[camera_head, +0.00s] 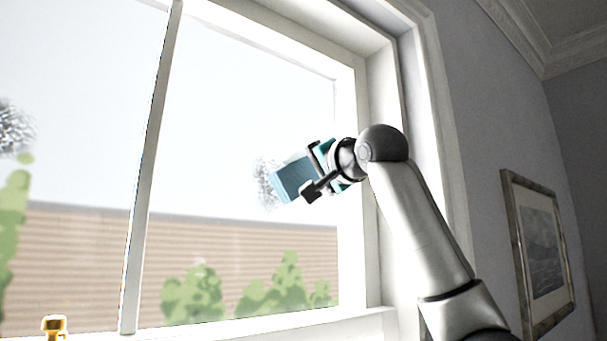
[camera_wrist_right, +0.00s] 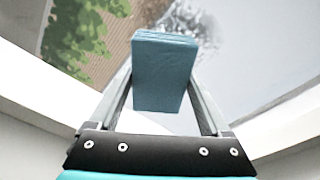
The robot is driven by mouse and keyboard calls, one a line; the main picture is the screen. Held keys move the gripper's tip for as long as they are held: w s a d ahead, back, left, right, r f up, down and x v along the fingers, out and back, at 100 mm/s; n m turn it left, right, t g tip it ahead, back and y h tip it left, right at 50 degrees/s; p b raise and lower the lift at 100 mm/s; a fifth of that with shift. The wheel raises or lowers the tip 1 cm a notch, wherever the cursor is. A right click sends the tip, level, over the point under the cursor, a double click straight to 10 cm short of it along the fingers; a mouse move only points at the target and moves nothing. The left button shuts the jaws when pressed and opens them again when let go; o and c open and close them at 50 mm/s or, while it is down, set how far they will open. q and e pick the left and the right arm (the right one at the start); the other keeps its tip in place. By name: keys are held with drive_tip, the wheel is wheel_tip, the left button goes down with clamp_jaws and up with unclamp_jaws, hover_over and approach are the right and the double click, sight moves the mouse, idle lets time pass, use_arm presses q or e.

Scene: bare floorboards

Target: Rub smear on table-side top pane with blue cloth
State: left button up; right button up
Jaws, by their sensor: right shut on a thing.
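The blue cloth (camera_head: 292,180) is a folded teal-blue block. My right gripper (camera_head: 314,172) is shut on it and holds it up at the right-hand window pane (camera_head: 230,120). In the right wrist view the cloth (camera_wrist_right: 165,70) sits between the two fingers of the gripper (camera_wrist_right: 165,92). A grey speckled smear (camera_head: 266,182) is on this pane, partly hidden behind the cloth. It also shows beyond the cloth in the right wrist view (camera_wrist_right: 190,25). I cannot tell whether the cloth touches the glass. My left gripper is not in view.
A second smear (camera_head: 14,128) is on the left-hand pane. A white upright bar (camera_head: 150,170) divides the panes. A gold object (camera_head: 54,326) stands at the lower left. A framed picture (camera_head: 541,250) hangs on the right wall. The white window frame (camera_head: 350,150) borders the pane.

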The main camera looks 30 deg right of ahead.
sight(283, 173)
drive_tip(key=shift+w, duration=0.3)
drive_tip(key=shift+a, duration=0.1)
drive_tip(key=shift+s+a+b, duration=0.15)
drive_tip(key=shift+a+b, duration=0.05)
drive_tip(key=shift+a, duration=0.75)
drive_tip(key=shift+s+a+b, duration=0.15)
drive_tip(key=shift+a, duration=2.8)
drive_tip(key=shift+f+b, duration=0.9)
drive_tip(key=shift+b, duration=0.15)
drive_tip(key=shift+w+d+p, duration=0.15)
drive_tip(key=shift+d+p, duration=0.3)
drive_tip(key=shift+d, duration=1.55)
drive_tip(key=shift+w+d+p, duration=0.15)
drive_tip(key=shift+d+p, duration=0.25)
drive_tip(key=shift+d, duration=1.6)
drive_tip(key=shift+f+b, duration=0.8)
drive_tip(key=shift+f, duration=0.05)
drive_tip(key=shift+s+a+b, duration=0.15)
drive_tip(key=shift+a+b, duration=0.15)
drive_tip(key=shift+a, duration=1.75)
drive_tip(key=shift+s+a+b, duration=0.15)
drive_tip(key=shift+a+b, duration=0.15)
drive_tip(key=shift+a, duration=1.75)
